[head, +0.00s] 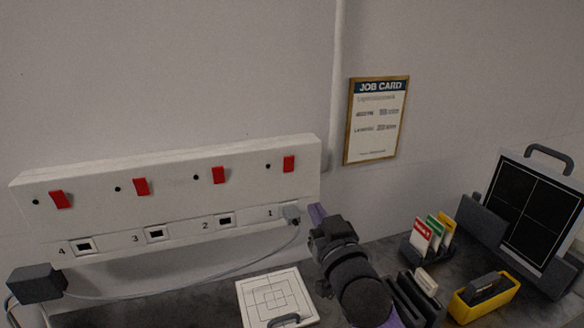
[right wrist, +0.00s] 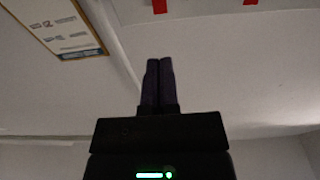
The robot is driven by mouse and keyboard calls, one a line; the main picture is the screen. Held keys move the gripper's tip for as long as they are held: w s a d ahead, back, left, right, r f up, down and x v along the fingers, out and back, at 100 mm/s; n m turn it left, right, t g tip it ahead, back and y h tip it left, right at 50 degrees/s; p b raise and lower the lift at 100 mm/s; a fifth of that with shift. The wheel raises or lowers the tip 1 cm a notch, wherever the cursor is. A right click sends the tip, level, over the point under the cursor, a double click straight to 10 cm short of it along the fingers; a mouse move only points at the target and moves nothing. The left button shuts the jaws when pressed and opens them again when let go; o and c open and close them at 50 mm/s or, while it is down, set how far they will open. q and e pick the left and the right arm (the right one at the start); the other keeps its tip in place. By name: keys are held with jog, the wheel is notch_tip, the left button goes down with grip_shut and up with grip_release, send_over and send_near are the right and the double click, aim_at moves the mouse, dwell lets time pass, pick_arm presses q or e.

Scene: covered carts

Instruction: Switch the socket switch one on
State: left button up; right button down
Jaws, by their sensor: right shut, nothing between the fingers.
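A white socket panel (head: 120,205) on the wall carries a row of red switches above sockets numbered 4 to 1 from left to right. The red switch above number 1 (head: 289,164) is the rightmost. A small dark dot (head: 268,166) sits to its left. A grey plug (head: 292,214) sits in socket 1. My right gripper (head: 317,212) is shut and empty, with purple fingers just right of the plug and below the switch, apart from the switch. In the right wrist view its fingers (right wrist: 159,80) are together, and red switch parts (right wrist: 159,6) show at the top edge. My left gripper is not in view.
A grey cable (head: 190,294) runs from the plug to a dark box (head: 36,284) at the left. A white square board (head: 277,298) lies on the counter. A card holder (head: 428,242), yellow tray (head: 484,298) and black panel (head: 538,208) stand right. A job card (head: 376,120) hangs above.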

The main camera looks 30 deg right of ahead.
aim_at(289, 162)
pick_arm(q)
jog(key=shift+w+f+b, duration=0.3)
jog(key=shift+b, duration=0.05)
pick_arm(e)
jog(key=x, duration=1.3)
jog(key=shift+w+d, duration=0.1)
jog(key=shift+w, duration=0.2)
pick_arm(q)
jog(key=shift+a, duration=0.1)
